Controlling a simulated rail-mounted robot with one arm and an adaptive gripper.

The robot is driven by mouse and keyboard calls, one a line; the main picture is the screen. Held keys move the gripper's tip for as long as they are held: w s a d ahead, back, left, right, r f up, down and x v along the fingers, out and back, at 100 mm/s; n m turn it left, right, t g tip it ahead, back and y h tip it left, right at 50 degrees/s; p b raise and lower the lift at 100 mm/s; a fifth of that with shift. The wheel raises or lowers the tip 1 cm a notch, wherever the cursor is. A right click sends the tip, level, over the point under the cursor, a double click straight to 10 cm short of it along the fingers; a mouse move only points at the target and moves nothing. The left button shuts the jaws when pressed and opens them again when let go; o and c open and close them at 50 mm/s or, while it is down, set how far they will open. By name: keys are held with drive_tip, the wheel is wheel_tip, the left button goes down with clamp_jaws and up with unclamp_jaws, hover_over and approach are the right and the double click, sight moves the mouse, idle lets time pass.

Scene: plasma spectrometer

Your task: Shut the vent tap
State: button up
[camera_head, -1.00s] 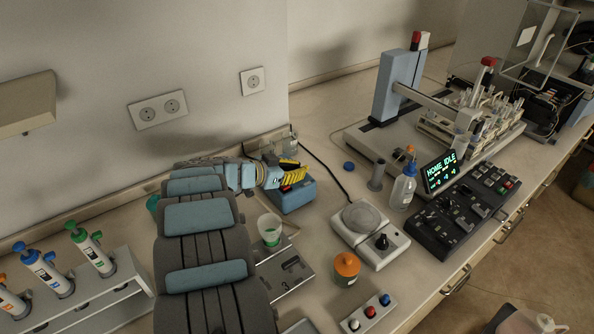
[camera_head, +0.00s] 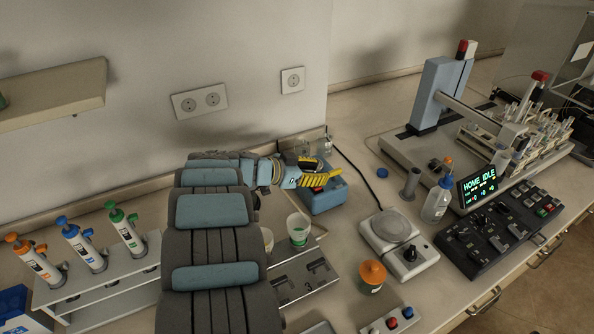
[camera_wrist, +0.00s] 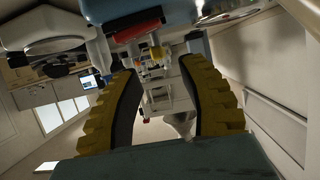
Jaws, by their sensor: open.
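I cannot clearly pick out the vent tap in either view. My gripper (camera_head: 330,174), with yellow ribbed fingers, is over or just in front of a small blue unit (camera_head: 325,199) by the back wall and hides part of it. In the wrist view my gripper (camera_wrist: 166,88) has its two fingers spread wide, with nothing held between them. Small red, yellow and metallic parts show in the gap beyond the fingers, too small to name. A red bar (camera_wrist: 137,32) lies above the fingertips in that view.
A hotplate (camera_head: 399,238), an orange-capped jar (camera_head: 372,276) and a wash bottle (camera_head: 437,200) stand to the right. A beaker (camera_head: 298,230) stands in front of the blue unit. A pipette rack (camera_head: 95,293) is at left. An autosampler (camera_head: 428,108) stands at back right.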

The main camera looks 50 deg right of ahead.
drive_tip(key=v, duration=0.7)
drive_tip(key=shift+a, duration=0.1)
drive_tip(key=shift+r, duration=0.1)
idle(0.4)
wheel_tip(320, 180, up, 8)
drive_tip(key=p, duration=0.8)
drive_tip(key=shift+p, duration=0.35)
idle(0.4)
